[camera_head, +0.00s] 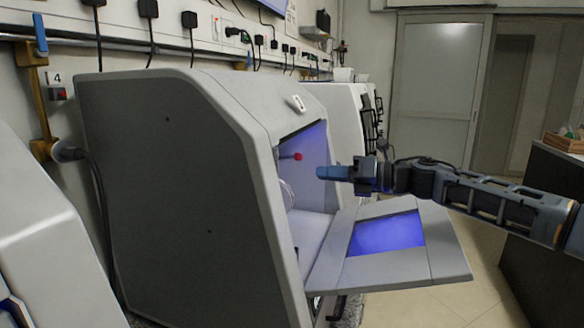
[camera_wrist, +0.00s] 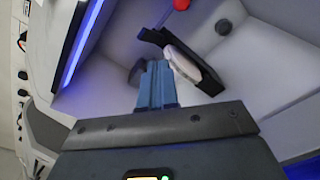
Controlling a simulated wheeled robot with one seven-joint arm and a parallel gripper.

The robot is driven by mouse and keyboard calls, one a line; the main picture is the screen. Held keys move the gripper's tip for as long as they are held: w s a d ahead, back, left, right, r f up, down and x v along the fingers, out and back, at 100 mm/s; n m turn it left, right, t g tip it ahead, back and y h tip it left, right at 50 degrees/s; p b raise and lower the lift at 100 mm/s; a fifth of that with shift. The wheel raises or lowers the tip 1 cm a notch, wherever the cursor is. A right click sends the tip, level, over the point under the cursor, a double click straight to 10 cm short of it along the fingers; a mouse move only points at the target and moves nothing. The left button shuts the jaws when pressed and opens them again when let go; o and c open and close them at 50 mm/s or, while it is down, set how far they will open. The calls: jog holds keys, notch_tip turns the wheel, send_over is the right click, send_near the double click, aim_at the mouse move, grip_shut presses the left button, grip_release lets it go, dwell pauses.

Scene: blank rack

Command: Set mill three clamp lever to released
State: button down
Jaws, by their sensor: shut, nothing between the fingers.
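A lever with a red ball knob (camera_head: 298,156) sticks out inside the open grey machine (camera_head: 165,170), on a thin dark rod. The red knob (camera_wrist: 181,4) also shows at the top edge of the wrist view, above a dark clamp-like fixture (camera_wrist: 205,78) that holds a pale disc-shaped blank (camera_wrist: 183,62). My gripper (camera_head: 322,172) is at the machine's opening, to the right of and slightly below the knob, apart from it. In the wrist view my gripper's blue fingers (camera_wrist: 158,68) are shut and empty, pointing into the chamber beside the fixture.
The machine's door panel (camera_head: 450,255) is folded down below my arm, with a blue-lit window. Another white machine (camera_head: 342,110) stands behind. A dark counter (camera_head: 545,190) is at the right. Tiled floor lies between.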

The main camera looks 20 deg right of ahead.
jog(key=w+a+r+n+p, duration=0.1)
jog(key=w+a+n+p, duration=0.1)
jog(key=a+n, duration=0.5)
jog(key=shift+w+a+r+n+t+y+p, duration=0.15)
jog(key=shift+w+a+n+t+y+p, duration=0.25)
jog(key=shift+w, duration=0.4)
jog(key=b, duration=0.1)
jog(key=r+b, duration=0.1)
jog(key=shift+w+a+b, duration=0.25)
jog(key=shift+a+b, duration=0.05)
jog(key=shift+b, duration=0.1)
jog(key=shift+a+r+b, duration=0.15)
jog(key=shift+r+b, duration=0.2)
jog(key=shift+r, duration=0.35)
